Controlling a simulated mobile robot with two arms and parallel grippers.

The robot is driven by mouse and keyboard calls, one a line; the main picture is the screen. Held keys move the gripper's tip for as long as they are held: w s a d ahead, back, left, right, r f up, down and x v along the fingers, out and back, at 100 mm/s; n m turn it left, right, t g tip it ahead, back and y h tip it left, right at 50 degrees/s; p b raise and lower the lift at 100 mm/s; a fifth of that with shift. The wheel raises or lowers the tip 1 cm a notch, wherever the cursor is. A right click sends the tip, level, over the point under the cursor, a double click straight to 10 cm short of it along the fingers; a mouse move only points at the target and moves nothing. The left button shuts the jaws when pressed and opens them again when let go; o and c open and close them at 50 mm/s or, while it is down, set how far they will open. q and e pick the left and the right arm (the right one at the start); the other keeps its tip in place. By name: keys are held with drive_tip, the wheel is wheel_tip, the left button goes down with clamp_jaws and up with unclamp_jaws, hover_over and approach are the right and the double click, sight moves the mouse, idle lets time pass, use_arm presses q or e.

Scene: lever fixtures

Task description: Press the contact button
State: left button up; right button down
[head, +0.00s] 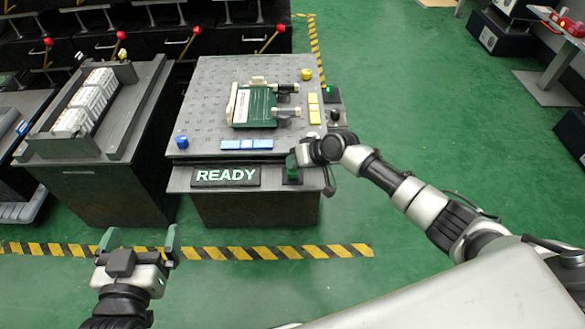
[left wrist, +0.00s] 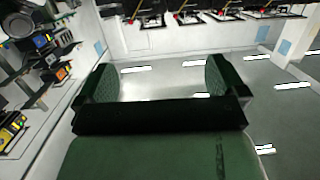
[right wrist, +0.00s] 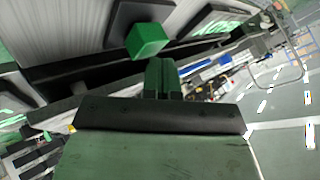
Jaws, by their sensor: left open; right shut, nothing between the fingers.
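A green button (head: 293,175) sits on a dark square base at the front right of the fixture, beside the READY sign (head: 226,177). In the right wrist view the green button (right wrist: 147,40) is a block on a dark plate, just beyond my fingertips. My right gripper (head: 292,160) is shut and empty, close over the button and partly hiding it in the head view. In the right wrist view my right gripper (right wrist: 162,75) shows a small gap to the button; contact cannot be told. My left gripper (head: 138,240) is open and empty, away from the fixture; it also shows in the left wrist view (left wrist: 160,80).
The fixture table (head: 205,95) carries a green part (head: 255,107), blue and yellow blocks, and another green button (head: 329,93) with a black knob on its right side. A grey bench (head: 100,150) stands at left.

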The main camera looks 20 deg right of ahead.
use_arm(q)
drive_tip(key=shift+w+d+r, duration=0.1)
drive_tip(key=shift+r, duration=0.15)
use_arm(e)
drive_tip(key=shift+f, duration=0.2)
drive_tip(key=shift+r, duration=0.3)
drive_tip(key=shift+r+p, duration=0.4)
drive_tip(key=shift+p, duration=0.25)
use_arm(q)
drive_tip(key=s+a+f+g+y, duration=0.1)
drive_tip(key=s+f+g, duration=0.2)
drive_tip(key=f+g, duration=0.1)
drive_tip(key=shift+a+f, duration=0.4)
drive_tip(key=shift+f, duration=0.1)
use_arm(e)
drive_tip(key=shift+r, duration=0.25)
use_arm(q)
drive_tip(key=shift+g, duration=0.3)
